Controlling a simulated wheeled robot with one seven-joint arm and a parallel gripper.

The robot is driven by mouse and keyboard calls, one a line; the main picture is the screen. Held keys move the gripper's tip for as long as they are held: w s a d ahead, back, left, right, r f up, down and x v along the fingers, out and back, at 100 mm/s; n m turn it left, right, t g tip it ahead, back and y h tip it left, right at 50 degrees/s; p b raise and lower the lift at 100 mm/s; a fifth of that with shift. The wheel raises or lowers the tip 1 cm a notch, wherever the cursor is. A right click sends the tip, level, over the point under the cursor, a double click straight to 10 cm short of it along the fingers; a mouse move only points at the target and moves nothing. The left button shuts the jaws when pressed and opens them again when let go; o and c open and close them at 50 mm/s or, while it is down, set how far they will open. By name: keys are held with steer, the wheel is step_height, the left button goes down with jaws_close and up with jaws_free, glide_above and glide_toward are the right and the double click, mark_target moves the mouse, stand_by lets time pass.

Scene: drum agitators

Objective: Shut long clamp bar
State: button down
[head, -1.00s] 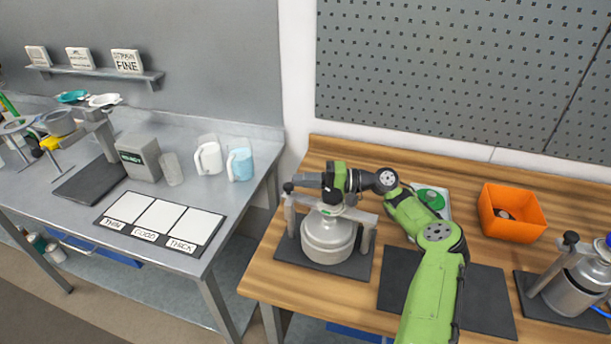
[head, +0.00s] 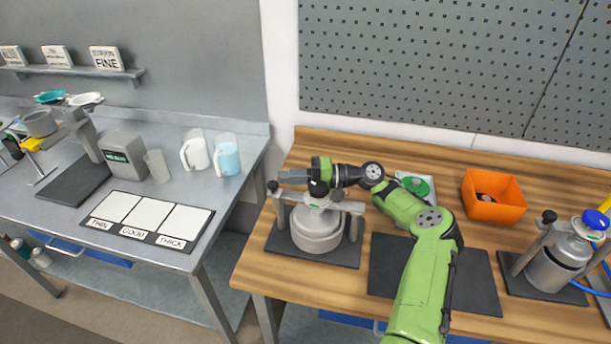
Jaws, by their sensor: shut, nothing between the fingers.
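The long clamp bar (head: 347,206) belongs to the frame around a grey metal drum (head: 317,233) on the left dark mat of the wooden bench. It appears to lie across the drum's top between the two side posts, and my arm hides part of it. A dark knob (head: 272,187) stands at its left end. My gripper (head: 284,177) is above the drum's left side, pointing left, with its fingers together near the knob. It holds nothing. Whether it touches the knob or bar I cannot tell.
A second clamped drum (head: 556,262) with a blue cap stands at the right. An orange bin (head: 493,197) and a green round item (head: 415,186) sit behind my arm. The middle dark mat (head: 475,275) is bare beside my arm.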

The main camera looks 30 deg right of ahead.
steer(key=v, duration=1.5)
steer(key=shift+s, duration=0.1)
